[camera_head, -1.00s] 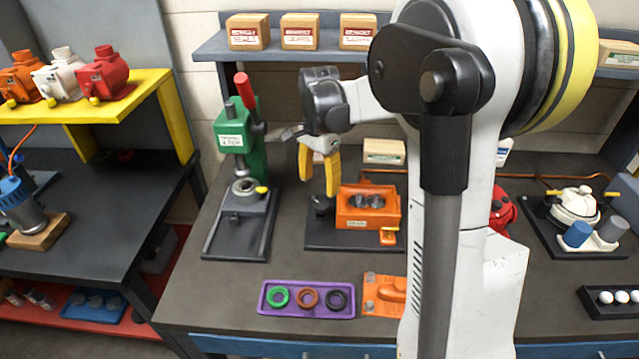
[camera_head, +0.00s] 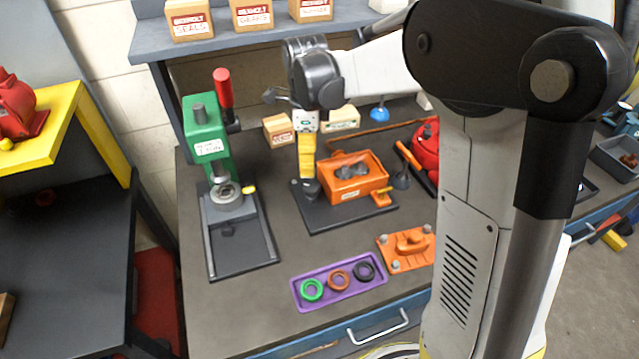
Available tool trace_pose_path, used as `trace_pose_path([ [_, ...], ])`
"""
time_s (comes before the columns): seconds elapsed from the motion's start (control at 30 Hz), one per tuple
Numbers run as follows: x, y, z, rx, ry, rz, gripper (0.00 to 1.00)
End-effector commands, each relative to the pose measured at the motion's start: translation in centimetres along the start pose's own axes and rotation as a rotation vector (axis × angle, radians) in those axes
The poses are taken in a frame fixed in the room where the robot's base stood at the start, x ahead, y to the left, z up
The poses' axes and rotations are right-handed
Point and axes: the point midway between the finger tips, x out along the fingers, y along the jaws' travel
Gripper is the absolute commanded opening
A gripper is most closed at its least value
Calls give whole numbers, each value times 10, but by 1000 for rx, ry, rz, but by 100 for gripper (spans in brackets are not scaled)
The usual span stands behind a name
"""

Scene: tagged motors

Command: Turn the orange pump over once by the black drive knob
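The orange pump (camera_head: 352,188) sits on a black base plate (camera_head: 340,219) on the workbench. Its top is open, with dark gears (camera_head: 351,166) inside. A black knob (camera_head: 311,189) stands at its left side. An orange tap-like part (camera_head: 381,197) is at its front right. My gripper (camera_head: 307,176) points down over the black knob, its yellow fingers just above or at it. The fingers overlap in this view, so their opening and any contact with the knob cannot be told.
A green press (camera_head: 207,140) with a red handle stands left. In front lie a purple tray (camera_head: 326,300) of rings and an orange cover plate (camera_head: 428,246). A red machine (camera_head: 424,150) and black tool (camera_head: 401,178) are right of the pump. Small boxes (camera_head: 279,130) stand behind.

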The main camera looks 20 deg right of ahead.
Motion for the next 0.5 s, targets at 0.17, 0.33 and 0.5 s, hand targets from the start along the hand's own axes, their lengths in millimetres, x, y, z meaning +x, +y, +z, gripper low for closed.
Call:
trace_pose_path([
  [0.17,36,-1,0,-1,0,0,61],
  [0.33,70,0,0,-1,0,0,61],
  [0.5,92,0,-1,-1,0,0,61],
])
